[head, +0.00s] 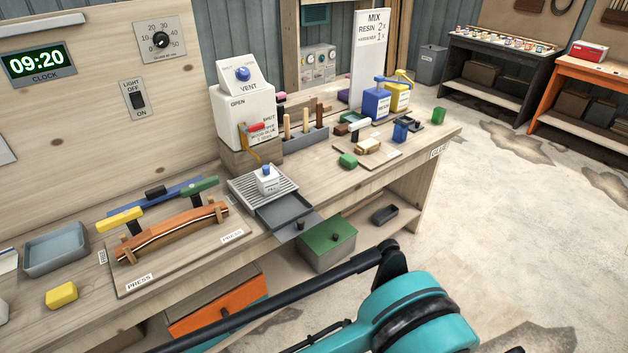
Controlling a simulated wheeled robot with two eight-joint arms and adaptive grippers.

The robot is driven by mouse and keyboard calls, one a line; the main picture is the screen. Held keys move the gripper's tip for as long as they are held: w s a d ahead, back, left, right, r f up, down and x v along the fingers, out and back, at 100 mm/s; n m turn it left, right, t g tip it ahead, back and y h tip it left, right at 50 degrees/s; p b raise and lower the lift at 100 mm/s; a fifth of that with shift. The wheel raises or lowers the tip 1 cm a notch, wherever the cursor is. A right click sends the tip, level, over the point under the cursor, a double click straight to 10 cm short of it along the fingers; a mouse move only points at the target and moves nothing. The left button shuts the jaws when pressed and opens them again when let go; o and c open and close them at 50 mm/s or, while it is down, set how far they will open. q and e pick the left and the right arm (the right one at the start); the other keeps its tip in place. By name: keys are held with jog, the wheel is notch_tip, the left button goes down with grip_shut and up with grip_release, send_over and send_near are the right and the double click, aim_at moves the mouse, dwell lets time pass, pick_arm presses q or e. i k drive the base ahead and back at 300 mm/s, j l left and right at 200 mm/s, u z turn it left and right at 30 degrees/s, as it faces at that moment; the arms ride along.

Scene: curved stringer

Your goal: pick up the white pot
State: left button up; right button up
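The white pot (268,185) is a small, squarish white container with a blue knob on top and a small dark label on its front. It stands upright on the slatted grey tray (246,192) at the middle of the workbench (215,262). Part of one of my arms crosses the bottom of the head view, well in front of the bench. Neither of my grippers is in view, and nothing is touching the pot.
The press with a curved wooden piece (172,230) is to the left. Blue (376,104) and yellow (398,95) dispensers stand farther right.

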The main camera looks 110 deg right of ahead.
aim_at(268, 188)
jog(key=z, duration=3.35)
jog(key=i+j+z, duration=0.25)
jog(key=i+z, duration=0.15)
jog(key=i+j+z, duration=0.35)
jog(key=i+j, duration=0.05)
jog(key=i, duration=0.05)
